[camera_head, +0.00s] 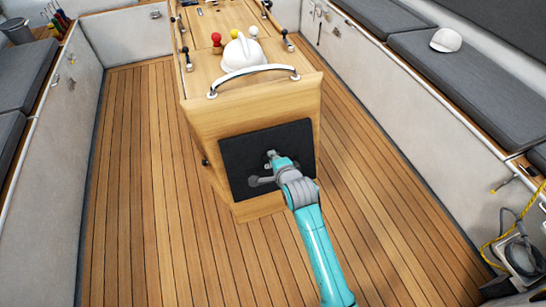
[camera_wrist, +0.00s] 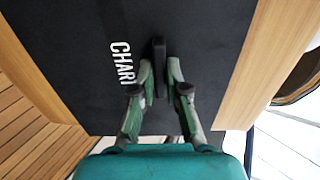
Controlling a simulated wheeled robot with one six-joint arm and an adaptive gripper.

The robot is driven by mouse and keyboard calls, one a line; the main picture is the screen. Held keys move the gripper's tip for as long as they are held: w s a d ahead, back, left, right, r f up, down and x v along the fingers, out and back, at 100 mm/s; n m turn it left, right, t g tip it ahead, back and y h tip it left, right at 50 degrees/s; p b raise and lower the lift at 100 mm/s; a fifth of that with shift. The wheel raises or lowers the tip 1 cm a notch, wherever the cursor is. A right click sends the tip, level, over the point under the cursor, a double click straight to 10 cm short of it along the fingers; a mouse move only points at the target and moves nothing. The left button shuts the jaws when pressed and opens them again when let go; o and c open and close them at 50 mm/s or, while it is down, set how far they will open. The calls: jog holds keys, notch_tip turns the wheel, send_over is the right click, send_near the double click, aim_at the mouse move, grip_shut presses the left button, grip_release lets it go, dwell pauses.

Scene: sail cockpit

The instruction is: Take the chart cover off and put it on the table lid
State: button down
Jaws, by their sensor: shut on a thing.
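The chart cover (camera_head: 239,152) is a flat black panel on the front face of the wooden table pedestal. In the wrist view the cover (camera_wrist: 80,55) shows white letters reading "CHAR", the rest being hidden by a finger. My gripper (camera_head: 271,157) is at the middle of the cover. In the wrist view my gripper (camera_wrist: 159,72) is shut on a dark upright tab or handle on the cover (camera_wrist: 159,55). The table lid (camera_head: 208,68) is the wooden top of the pedestal, above and behind the cover.
Grey-cushioned benches line both sides. A cap (camera_head: 446,39) lies on the right bench. The plank floor (camera_head: 140,200) around the pedestal is clear.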

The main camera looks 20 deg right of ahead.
jog(key=shift+r+v, duration=0.2)
jog(key=shift+v, duration=2.5)
jog(key=shift+w, duration=0.1)
